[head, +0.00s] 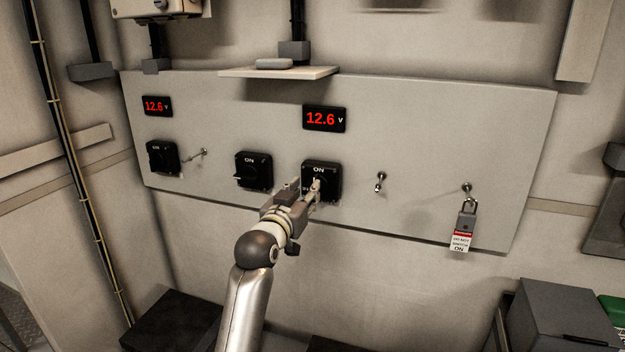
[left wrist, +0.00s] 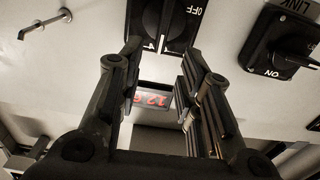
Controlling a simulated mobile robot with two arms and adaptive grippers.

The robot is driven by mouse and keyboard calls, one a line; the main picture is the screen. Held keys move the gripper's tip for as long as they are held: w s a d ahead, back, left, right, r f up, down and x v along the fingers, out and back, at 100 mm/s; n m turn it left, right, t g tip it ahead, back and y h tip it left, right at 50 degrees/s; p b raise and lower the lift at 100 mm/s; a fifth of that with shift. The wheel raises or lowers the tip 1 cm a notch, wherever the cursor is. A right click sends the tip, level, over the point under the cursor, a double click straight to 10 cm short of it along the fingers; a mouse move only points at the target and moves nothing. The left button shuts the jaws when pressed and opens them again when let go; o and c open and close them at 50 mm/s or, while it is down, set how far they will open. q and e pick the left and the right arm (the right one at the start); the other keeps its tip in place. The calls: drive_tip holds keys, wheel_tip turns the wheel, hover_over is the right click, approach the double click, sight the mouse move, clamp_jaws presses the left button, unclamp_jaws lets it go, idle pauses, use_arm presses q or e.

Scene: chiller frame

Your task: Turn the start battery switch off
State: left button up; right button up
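Three black rotary switches sit on a grey panel (head: 420,130): a left one (head: 162,157), a middle one (head: 253,170) and a right one (head: 333,177). I cannot read which is named start battery. My left gripper (head: 304,186) is at the right switch, partly covering it; ON shows at its top. In the left wrist view the gripper (left wrist: 160,55) is open, its fingers apart and empty. The right switch (left wrist: 172,18) lies just beyond the fingertips, its knob upright and OFF beside it. The middle switch (left wrist: 285,48) carries a LINK label there. My right gripper is out of view.
Two red 12.6 V displays (head: 325,118) (head: 157,106) sit above the switches. Metal pins stick out of the panel, one (head: 380,182) right of my gripper. A padlock with a tag (head: 464,225) hangs at far right. A small shelf (head: 278,73) juts out above.

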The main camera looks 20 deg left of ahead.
use_arm(q)
drive_tip(key=w+p, duration=0.1)
drive_tip(key=w, duration=0.5)
drive_tip(key=shift+d, duration=0.15)
clamp_jaws()
